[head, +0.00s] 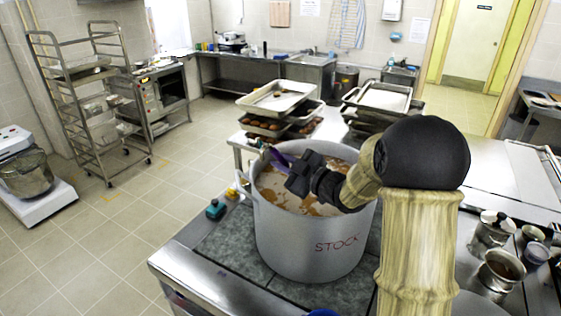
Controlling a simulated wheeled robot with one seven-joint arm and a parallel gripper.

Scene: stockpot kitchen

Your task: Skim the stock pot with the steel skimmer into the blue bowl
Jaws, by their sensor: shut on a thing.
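The large grey stock pot (307,240), marked STOCK in red, stands on the stove top and is full of brown stock with pale foam patches. My gripper (289,172) is over the left part of the pot's opening, shut on the steel skimmer (279,158), of which only a purple handle part shows. The skimmer's head is not visible, and I cannot tell whether it is in the stock. A sliver of the blue bowl (322,313) shows at the bottom edge, in front of the pot; its inside is out of view.
A teal item (215,209) lies left of the pot. Metal trays (280,98) are stacked behind it. Small steel pots (501,268) stand at the right, beyond my arm. A wheeled rack (97,115) and a mixer (28,172) are at the left; the floor between is clear.

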